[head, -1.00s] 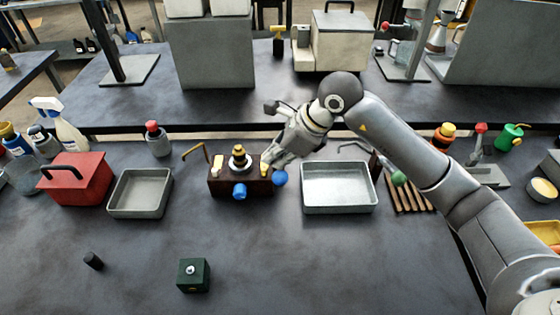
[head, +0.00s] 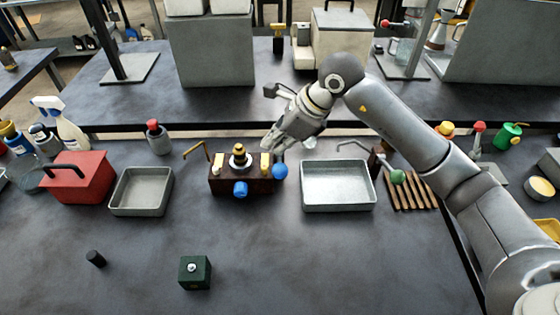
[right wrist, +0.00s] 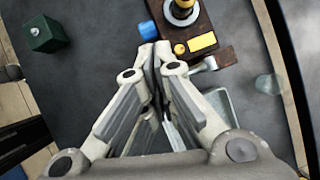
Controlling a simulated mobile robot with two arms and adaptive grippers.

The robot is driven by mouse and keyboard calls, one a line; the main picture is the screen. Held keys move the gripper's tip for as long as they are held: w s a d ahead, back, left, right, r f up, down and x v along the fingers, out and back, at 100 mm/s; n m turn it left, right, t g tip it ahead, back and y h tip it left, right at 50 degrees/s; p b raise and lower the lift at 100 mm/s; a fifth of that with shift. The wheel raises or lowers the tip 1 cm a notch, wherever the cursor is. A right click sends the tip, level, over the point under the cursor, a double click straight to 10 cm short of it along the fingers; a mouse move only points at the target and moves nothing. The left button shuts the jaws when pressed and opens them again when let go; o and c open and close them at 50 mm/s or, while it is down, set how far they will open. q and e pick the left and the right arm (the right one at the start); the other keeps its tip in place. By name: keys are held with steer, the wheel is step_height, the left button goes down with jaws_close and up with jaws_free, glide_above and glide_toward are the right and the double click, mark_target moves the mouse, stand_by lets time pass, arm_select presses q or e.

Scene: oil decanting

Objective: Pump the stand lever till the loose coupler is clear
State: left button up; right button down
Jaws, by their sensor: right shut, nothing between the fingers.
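A dark brown stand (head: 228,186) is at the middle of the bench, with a black and brass fitting (head: 239,155) upright on top. A blue knob (head: 240,188) is on its front and a blue ball (head: 280,171) at its right end; I cannot tell whether the ball tips the lever. My right gripper (head: 270,144) is just above and behind the stand's right end, shut and empty. In the right wrist view its fingertips (right wrist: 155,50) are together beside the stand (right wrist: 212,22). I cannot make out which piece is the loose coupler. My left gripper is out of view.
Grey trays stand left (head: 140,192) and right (head: 338,186) of the stand. A red box (head: 85,182) is further left, a slatted wooden rack (head: 412,192) to the right. A green block (head: 195,272) and a black cylinder (head: 96,259) are in front. The front middle is clear.

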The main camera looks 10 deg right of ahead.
steer(key=r, duration=0.1)
steer(key=w+r+p, duration=0.1)
steer(key=w+r, duration=0.1)
steer(key=r, duration=0.1)
steer(key=shift+d, duration=0.15)
stand_by(0.8)
